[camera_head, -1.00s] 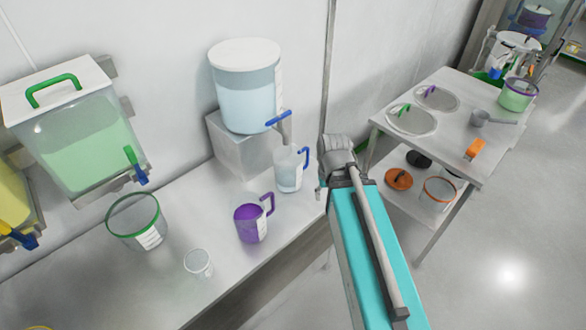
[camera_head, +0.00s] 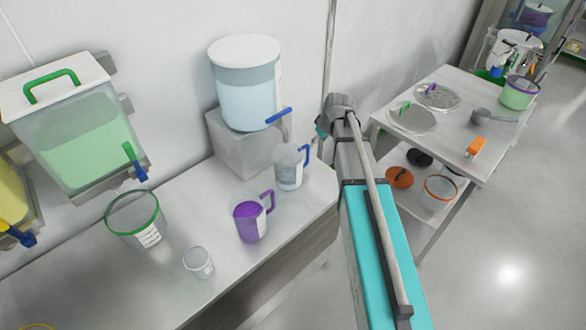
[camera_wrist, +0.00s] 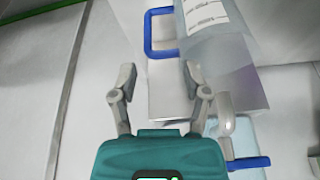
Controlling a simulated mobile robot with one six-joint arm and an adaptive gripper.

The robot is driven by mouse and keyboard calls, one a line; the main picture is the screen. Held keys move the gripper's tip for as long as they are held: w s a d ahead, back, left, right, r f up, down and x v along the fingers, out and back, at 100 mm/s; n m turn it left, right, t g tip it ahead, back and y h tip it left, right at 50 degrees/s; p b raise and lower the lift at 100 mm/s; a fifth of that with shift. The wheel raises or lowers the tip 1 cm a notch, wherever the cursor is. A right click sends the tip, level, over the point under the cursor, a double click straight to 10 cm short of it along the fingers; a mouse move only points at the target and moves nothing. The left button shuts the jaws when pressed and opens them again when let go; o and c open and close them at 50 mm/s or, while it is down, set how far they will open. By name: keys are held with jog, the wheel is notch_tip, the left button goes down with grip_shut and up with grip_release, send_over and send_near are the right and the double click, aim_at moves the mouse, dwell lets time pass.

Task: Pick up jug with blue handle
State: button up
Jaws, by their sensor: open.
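The jug with blue handle (camera_head: 288,172) is clear, with a white label, and stands upright on the bench near the dispenser stand. Its handle (camera_head: 306,155) points right. In the wrist view the jug (camera_wrist: 218,45) is at the top right, with its blue handle (camera_wrist: 148,35) reaching left above the fingertips. My gripper (camera_wrist: 160,76) is open and empty, the handle ahead of the gap between the fingers and apart from them. In the head view my gripper is mostly hidden behind my arm, right of the jug.
A clear dispenser (camera_head: 245,85) with a blue tap (camera_head: 278,117) stands on a metal block behind the jug. A purple jug (camera_head: 251,222), a small beaker (camera_head: 198,263) and a green-rimmed container (camera_head: 133,218) stand left. A trolley (camera_head: 455,135) stands right.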

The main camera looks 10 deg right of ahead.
jog(key=w, duration=0.2)
jog(key=w+n, duration=0.1)
jog(key=shift+w+d+r+t, duration=0.1)
jog(key=shift+w+d+t, duration=0.05)
jog(key=shift+d+t, duration=0.25)
jog(key=b, duration=0.8)
send_over(307, 162)
jog(key=d, duration=0.2)
notch_tip(307, 162, down, 8)
jog(key=shift+s+a+r, duration=0.15)
jog(key=shift+s+a, duration=0.1)
jog(key=shift+s, duration=0.2)
jog(key=shift+b+x, duration=2.45)
jog(key=shift+x, duration=0.3)
jog(key=shift+a, duration=0.1)
jog(key=shift+c, duration=0.2)
grip_shut()
